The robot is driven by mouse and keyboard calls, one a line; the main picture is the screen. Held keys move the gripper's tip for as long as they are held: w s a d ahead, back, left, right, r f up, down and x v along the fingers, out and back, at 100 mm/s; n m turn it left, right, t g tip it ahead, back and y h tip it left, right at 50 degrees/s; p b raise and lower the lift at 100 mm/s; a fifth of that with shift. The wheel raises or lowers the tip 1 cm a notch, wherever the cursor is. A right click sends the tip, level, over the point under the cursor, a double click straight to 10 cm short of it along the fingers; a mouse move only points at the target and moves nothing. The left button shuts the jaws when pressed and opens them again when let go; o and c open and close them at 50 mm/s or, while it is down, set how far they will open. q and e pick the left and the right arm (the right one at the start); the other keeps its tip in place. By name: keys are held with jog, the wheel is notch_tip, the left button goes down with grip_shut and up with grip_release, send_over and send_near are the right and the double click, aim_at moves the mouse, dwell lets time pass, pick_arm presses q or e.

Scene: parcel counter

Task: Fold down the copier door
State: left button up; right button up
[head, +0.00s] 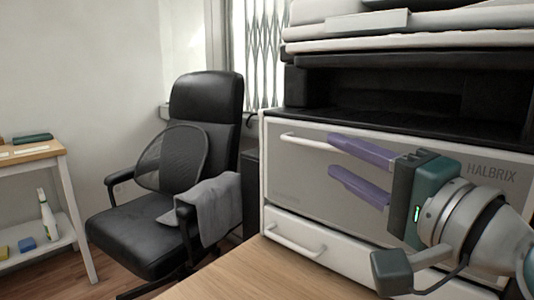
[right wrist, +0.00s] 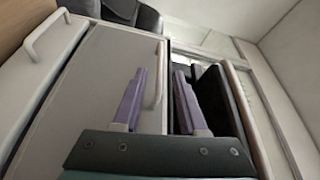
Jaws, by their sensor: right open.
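The copier door (head: 300,175) is a grey panel in a white frame on the copier front, and it stands upright and closed. Its pale bar handle (head: 303,141) runs along the top edge; its right end is hidden behind my upper finger. My right gripper (head: 331,155) is open, with purple fingers in front of the door at the handle's right end. In the right wrist view the handle (right wrist: 158,85) shows between the fingers, closer to the left one, and the gripper (right wrist: 160,73) holds nothing. I cannot tell whether a finger touches it. My left gripper is not in view.
A white drawer (head: 338,256) with its own handle sits below the door. A wooden surface (head: 245,278) lies in front. A black office chair (head: 150,222) with a grey cloth stands left, and a small shelf table (head: 30,155) at far left.

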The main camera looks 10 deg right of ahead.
aim_at(315, 146)
jog(key=b+x, duration=0.1)
jog(key=x, duration=0.6)
jog(key=shift+w+a, duration=0.1)
jog(key=shift+w, duration=0.1)
jog(key=shift+c, duration=0.4)
grip_shut()
dwell(0.7)
